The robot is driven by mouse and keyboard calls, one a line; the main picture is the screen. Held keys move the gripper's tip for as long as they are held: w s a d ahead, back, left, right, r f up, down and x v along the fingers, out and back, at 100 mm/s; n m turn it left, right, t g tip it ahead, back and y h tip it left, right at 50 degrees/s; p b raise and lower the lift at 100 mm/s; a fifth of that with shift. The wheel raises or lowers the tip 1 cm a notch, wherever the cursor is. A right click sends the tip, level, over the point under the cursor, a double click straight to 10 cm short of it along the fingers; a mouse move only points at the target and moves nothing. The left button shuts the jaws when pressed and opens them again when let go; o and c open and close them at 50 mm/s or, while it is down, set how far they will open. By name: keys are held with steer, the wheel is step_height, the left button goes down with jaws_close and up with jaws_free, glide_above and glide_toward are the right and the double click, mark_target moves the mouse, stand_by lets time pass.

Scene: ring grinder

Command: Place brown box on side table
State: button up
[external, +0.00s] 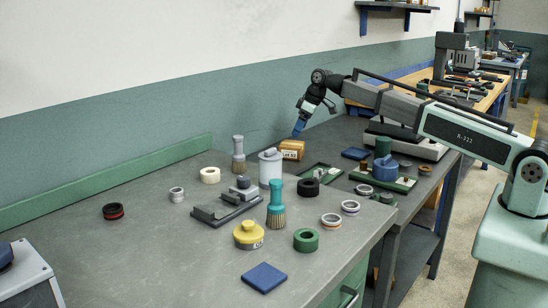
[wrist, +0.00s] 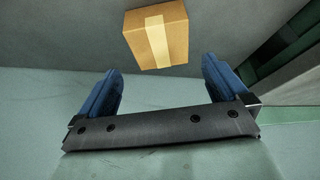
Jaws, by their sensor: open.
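The brown box (external: 292,149), with a pale tape strip, sits at the back of the grey work surface near the wall. In the wrist view the brown box (wrist: 174,38) lies beyond the fingertips, roughly centred between them. My gripper (external: 298,130) has blue fingers and hangs tilted just above the box in the external view. In the wrist view my gripper (wrist: 161,68) is open, its fingers apart with nothing between them. Grey tables stand side by side; which is the side table I cannot tell.
A white canister (external: 270,168) and a grey-handled brush (external: 238,155) stand near the box. A green tray (external: 320,178) and a blue pot (external: 385,168) lie to its right. Rings, a yellow pot (external: 248,235) and a teal brush (external: 276,205) crowd the nearer table. Its left part is mostly clear.

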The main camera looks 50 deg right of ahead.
steer(key=shift+v, duration=1.85)
